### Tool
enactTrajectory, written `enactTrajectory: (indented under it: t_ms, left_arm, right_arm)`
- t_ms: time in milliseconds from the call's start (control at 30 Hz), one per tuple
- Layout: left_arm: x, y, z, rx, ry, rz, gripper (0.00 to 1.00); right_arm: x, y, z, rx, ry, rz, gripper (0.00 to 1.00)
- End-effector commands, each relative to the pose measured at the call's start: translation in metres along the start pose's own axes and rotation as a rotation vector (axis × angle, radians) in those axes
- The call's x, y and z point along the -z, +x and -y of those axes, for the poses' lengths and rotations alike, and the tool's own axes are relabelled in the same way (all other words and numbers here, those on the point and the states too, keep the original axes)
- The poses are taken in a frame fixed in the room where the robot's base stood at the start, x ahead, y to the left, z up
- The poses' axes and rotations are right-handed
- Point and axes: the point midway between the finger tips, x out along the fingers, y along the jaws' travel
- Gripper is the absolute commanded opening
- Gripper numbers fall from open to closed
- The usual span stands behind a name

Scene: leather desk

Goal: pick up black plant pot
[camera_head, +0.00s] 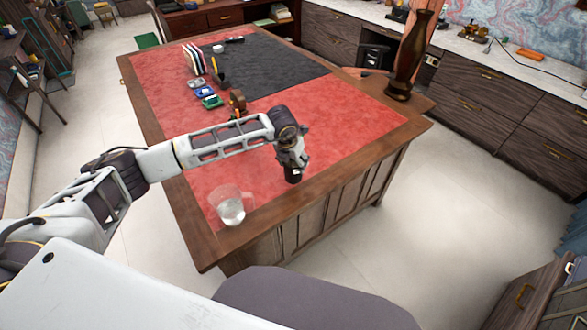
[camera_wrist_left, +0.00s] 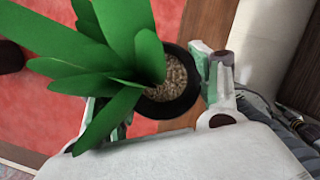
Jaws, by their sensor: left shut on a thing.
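The black plant pot (camera_wrist_left: 188,101) is between the fingers of my left gripper (camera_wrist_left: 166,108) in the left wrist view. It holds light brown pebbles and a plant with broad green leaves (camera_wrist_left: 110,60), which cover much of the left finger. In the head view my left gripper (camera_head: 293,163) points down near the desk's front right edge, with the dark pot (camera_head: 293,175) at its tip. The gripper is shut on the pot. I cannot tell whether the pot touches the desk. My right gripper is not in view.
A glass mug (camera_head: 231,208) stands at the desk's near edge, left of the gripper. Small items, including a blue-green object (camera_head: 208,98), and books (camera_head: 194,59) are farther back. A tall dark vase (camera_head: 408,60) is at the right corner. The red leather (camera_head: 350,125) right of the gripper is clear.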

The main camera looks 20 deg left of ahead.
Motion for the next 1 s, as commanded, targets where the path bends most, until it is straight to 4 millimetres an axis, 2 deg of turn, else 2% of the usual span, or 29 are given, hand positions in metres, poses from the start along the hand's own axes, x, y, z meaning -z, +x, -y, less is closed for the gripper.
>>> enactTrajectory:
  t_ms: [200,400,1000]
  left_arm:
    - [-0.011,-0.031,0.0,0.0,0.0,0.004,0.14]
    - [-0.015,-0.048,0.0,0.001,0.0,0.002,0.14]
    - [-0.017,-0.053,0.0,0.001,0.0,0.002,0.14]
  right_arm:
    - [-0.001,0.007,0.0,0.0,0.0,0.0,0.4]
    - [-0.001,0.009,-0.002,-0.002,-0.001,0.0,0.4]
    - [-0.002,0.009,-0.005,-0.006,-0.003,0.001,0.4]
